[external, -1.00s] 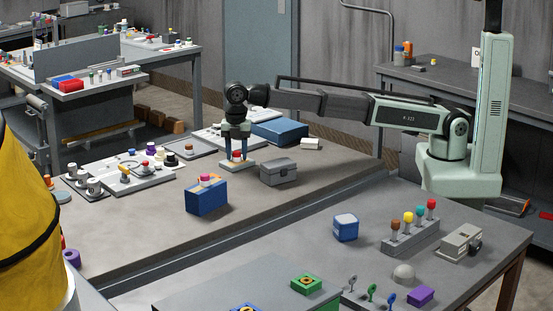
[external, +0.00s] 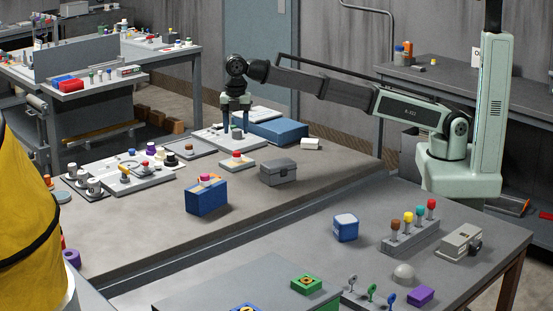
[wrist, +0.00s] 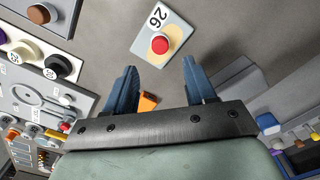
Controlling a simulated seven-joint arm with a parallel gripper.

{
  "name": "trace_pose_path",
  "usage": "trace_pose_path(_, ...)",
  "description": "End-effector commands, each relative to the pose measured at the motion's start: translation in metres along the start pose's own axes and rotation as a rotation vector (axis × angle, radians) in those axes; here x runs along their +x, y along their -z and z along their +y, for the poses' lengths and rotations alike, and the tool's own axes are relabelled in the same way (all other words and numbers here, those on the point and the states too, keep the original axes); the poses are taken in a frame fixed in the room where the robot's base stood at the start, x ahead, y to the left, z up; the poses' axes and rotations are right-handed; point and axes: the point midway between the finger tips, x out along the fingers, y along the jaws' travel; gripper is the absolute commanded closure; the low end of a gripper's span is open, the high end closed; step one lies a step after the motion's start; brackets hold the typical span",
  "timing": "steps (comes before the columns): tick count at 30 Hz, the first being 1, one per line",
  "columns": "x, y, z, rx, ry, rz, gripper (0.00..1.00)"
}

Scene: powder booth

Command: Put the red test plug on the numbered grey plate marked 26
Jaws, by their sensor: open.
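The red test plug (wrist: 160,44) stands on the grey plate marked 26 (wrist: 174,62) in the wrist view, with the printed number clear of it. In the external view the plug (external: 237,154) shows as a small red top over a pale base on the plate (external: 237,164), on the workbench. My gripper (external: 236,132) is above and slightly behind the plate in that view, fingers pointing down. In the wrist view my gripper (wrist: 160,66) has its two blue fingers wide apart with nothing between them, clear of the plug.
A blue box with pink and orange pieces (external: 207,200) stands in front of the plate. A grey lidded case (external: 279,174) is to its right. A blue box (external: 278,132) lies behind. Panels with several knobs (external: 125,178) lie left.

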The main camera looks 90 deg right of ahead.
Motion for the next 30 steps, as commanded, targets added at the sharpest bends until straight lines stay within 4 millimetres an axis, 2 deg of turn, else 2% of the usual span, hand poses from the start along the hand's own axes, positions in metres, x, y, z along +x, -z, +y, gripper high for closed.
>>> trace_pose_path(3, -0.017, 0.0, 0.001, 0.0, -0.001, 0.0, 0.45)
trace_pose_path(9, -0.03, 0.0, 0.0, 0.0, 0.0, 0.0, 0.45)
trace_pose_path(22, -0.031, -0.003, 0.001, 0.006, -0.002, 0.001, 0.45)
trace_pose_path(26, -0.025, -0.023, 0.014, 0.057, -0.02, 0.012, 0.45)
trace_pose_path(30, -0.011, -0.072, 0.041, 0.182, -0.069, 0.039, 0.45)
